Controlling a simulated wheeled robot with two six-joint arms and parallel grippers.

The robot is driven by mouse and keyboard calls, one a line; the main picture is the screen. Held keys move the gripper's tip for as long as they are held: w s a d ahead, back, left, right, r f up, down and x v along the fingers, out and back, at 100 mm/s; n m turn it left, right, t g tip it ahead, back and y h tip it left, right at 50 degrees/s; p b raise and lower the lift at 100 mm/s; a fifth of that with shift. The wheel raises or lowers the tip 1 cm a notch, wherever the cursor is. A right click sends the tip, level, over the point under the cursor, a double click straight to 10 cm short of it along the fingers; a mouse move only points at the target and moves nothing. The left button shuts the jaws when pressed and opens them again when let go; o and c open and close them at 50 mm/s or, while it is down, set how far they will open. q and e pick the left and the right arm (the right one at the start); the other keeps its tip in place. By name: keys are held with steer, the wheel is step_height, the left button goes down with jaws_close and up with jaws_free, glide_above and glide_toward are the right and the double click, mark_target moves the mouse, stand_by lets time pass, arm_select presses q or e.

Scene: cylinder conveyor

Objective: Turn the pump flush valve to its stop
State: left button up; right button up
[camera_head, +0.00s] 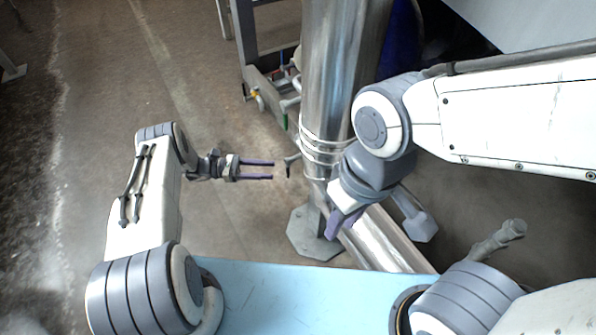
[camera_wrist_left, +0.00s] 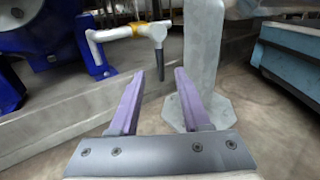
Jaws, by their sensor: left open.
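A pale valve handle with a dark tip (camera_head: 289,168) shows beside the steel column in the head view; I take it to be the pump flush valve. In the left wrist view a white lever with a yellow collar (camera_wrist_left: 138,30) has a dark end hanging down, above and beyond the fingers. My left gripper (camera_head: 273,170) is open and empty, its two purple fingers pointing right at the handle with a small gap before it. The fingers also show in the left wrist view (camera_wrist_left: 158,75). My right gripper (camera_head: 340,222) is in front of the column's lower part; its jaw gap is unclear.
A shiny steel column (camera_head: 330,100) with wire bands stands right of the handle, and a grey footplate (camera_head: 312,235) is below. A metal frame (camera_head: 245,45) stands behind. A light blue surface (camera_head: 300,300) is in front. The floor at left is clear.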

mark_target(288, 169)
arm_select(q)
steer(key=d+b, duration=0.2)
steer(key=d, duration=0.8)
steer(key=shift+w+d, duration=0.2)
jaws_close()
stand_by(1.1)
